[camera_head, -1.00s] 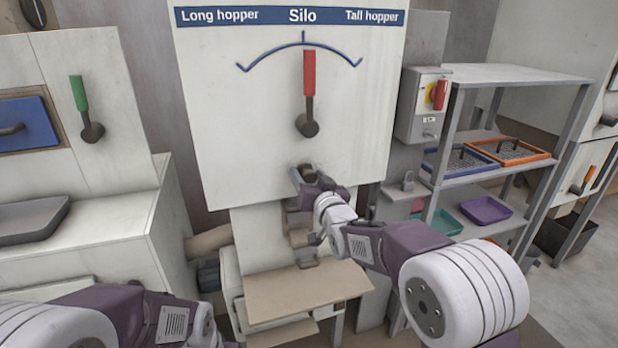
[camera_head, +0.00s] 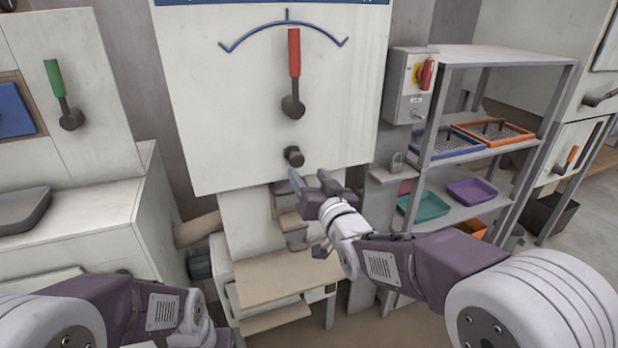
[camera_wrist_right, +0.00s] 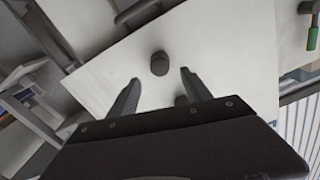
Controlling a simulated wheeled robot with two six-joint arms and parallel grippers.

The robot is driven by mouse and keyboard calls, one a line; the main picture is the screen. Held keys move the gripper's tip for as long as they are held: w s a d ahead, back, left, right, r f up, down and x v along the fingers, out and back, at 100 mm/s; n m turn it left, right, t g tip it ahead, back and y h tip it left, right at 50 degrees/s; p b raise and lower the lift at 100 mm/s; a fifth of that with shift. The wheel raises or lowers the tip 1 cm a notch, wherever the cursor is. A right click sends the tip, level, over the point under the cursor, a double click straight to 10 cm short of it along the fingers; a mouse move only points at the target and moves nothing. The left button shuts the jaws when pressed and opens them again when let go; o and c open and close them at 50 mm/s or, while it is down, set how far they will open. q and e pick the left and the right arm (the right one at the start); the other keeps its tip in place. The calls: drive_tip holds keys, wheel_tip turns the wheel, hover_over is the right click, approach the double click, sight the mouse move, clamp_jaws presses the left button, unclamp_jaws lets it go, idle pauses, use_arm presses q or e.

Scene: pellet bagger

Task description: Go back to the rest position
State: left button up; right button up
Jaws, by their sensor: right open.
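My right gripper (camera_head: 312,182) is open and empty in front of the lower part of the white silo panel, just below a dark round knob (camera_head: 294,156). In the right wrist view its two fingers (camera_wrist_right: 158,90) are spread, with the knob (camera_wrist_right: 159,63) beyond the tips and apart from them. My left arm shows at the lower left of the head view; its gripper is not in sight. The red-handled lever (camera_head: 294,72) on the silo panel (camera_head: 220,110) points straight up, at the middle of the blue arc.
A small bench (camera_head: 285,272) stands below the panel. To the right is a grey shelf (camera_head: 505,56) with blue, orange, teal and purple trays, and a switch box (camera_head: 408,85) beside it. A green-handled lever (camera_head: 55,80) is at the left.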

drive_tip(key=d+f+m+h, duration=0.2)
drive_tip(key=d+f+h, duration=0.1)
drive_tip(key=d, duration=0.4)
drive_tip(key=s+d+f+g+h, duration=0.1)
drive_tip(key=s+d+f+g, duration=0.2)
drive_tip(key=f, duration=0.3)
drive_tip(key=s+d+f+g+h, duration=0.1)
drive_tip(key=s+d+f+g, duration=0.15)
drive_tip(key=f, duration=0.35)
drive_tip(key=s+d+f+g, duration=0.1)
drive_tip(key=s+f+g, duration=0.5)
drive_tip(key=s, duration=0.4)
drive_tip(key=s+d+f+g, duration=0.2)
drive_tip(key=s+f+g, duration=0.2)
drive_tip(key=s+f, duration=0.5)
wheel_tip(320, 180, up, 17)
drive_tip(key=s+n+p, duration=0.1)
drive_tip(key=p, duration=1.4)
drive_tip(key=shift+s+a+p, duration=0.25)
drive_tip(key=shift+s+p, duration=0.1)
drive_tip(key=shift+s, duration=0.05)
